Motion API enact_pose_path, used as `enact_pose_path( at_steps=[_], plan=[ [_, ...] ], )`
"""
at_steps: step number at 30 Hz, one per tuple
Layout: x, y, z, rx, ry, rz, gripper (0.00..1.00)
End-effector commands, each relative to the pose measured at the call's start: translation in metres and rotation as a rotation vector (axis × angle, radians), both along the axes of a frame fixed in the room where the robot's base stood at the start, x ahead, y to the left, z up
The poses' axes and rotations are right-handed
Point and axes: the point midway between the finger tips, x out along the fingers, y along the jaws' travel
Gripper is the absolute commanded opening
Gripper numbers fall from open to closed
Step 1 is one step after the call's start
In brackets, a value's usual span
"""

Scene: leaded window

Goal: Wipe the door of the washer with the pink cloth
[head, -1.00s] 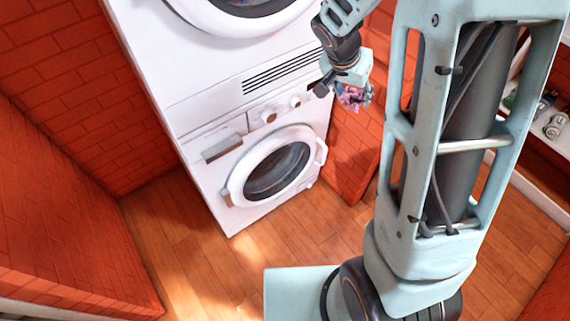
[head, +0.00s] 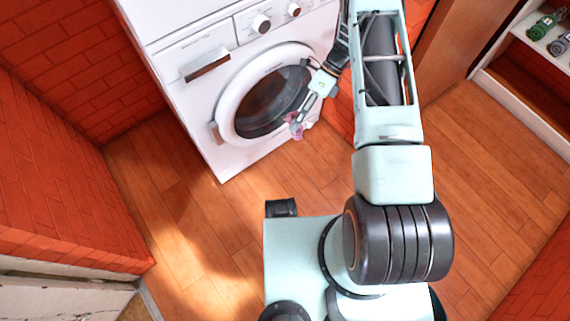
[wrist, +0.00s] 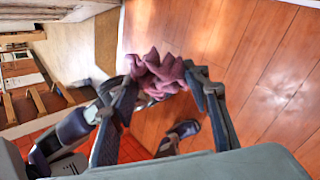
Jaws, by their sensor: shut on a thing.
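The washer (head: 165,75) is white and stands against the red brick wall in the head view. Its round door (head: 228,105) has a white rim and dark glass and looks closed. My gripper (head: 297,120) is in front of the door's lower right rim in the head view. It is shut on the pink cloth (head: 295,130), which is crumpled and hangs at the fingertips. In the wrist view the cloth (wrist: 157,74) is bunched between the two fingers. I cannot tell whether the cloth touches the door.
Wood floor (head: 190,215) lies open in front of the washer. A brick wall (head: 60,195) stands at the left. A white shelf (head: 515,60) with a green item (head: 543,27) and cans is at the right.

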Motion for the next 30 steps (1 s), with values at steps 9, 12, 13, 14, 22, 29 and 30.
enact_pose_path(
  at_steps=[9,12,13,14,22,29,30],
  plan=[
    [-0.002,0.035,-0.160,0.319,-0.062,-0.656,0.24],
    [-0.001,0.040,-0.201,0.383,-0.111,-0.806,0.24],
    [-0.001,0.041,-0.211,0.397,-0.125,-0.840,0.24],
    [-0.001,0.042,-0.219,0.410,-0.139,-0.873,0.24],
    [-0.002,0.043,-0.264,0.469,-0.219,-1.033,0.24],
    [0.006,0.047,-0.268,0.475,-0.234,-1.047,0.24],
    [0.009,0.049,-0.268,0.474,-0.234,-1.046,0.24]
  ],
)
